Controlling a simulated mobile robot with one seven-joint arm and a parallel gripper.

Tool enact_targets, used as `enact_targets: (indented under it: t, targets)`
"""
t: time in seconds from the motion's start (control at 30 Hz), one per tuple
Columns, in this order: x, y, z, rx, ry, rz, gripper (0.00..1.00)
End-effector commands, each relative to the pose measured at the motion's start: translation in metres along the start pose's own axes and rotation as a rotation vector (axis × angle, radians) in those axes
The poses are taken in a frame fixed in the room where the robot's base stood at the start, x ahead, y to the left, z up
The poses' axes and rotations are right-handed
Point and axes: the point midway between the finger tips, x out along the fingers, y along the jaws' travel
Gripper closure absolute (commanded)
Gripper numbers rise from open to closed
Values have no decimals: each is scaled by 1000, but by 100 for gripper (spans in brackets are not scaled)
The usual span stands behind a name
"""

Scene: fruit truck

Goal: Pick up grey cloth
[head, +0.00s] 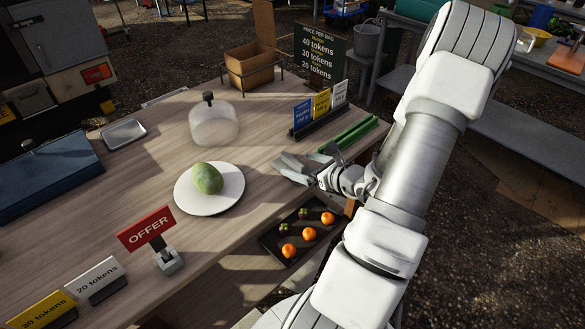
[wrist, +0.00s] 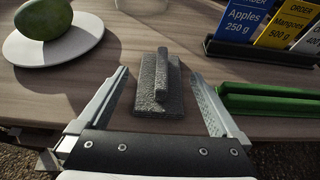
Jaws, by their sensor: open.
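The grey cloth (wrist: 145,103) lies on the wooden counter as a folded, textured piece with a raised ridge along its middle. It lies ahead of my gripper (wrist: 160,75), between the two finger lines in the wrist view. The fingers are spread on either side of it, and a gap shows on both sides. In the head view my gripper (head: 288,168) is low over the counter's front right part. There I cannot clearly tell the cloth from the grey fingers.
A white plate (head: 229,203) with a green mango (head: 208,178) is left of my gripper. A clear dome (head: 213,125) stands farther back.

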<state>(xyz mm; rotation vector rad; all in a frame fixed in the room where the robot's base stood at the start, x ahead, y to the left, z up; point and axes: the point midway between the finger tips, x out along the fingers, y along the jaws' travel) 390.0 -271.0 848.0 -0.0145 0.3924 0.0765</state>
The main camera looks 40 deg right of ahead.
Motion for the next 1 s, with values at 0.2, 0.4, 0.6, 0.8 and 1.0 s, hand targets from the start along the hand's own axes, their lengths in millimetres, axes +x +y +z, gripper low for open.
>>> enact_targets:
  t: [0.2, 0.4, 0.6, 0.8, 1.0]
  targets:
    - [21, 0, 0, 0, 0, 1, 0]
    - [35, -1, 1, -1, -1, 2, 0]
    - [66, -2, 2, -1, -1, 2, 0]
    - [74, -2, 3, 0, 1, 1, 0]
    - [73, -2, 3, -1, 1, 0, 18]
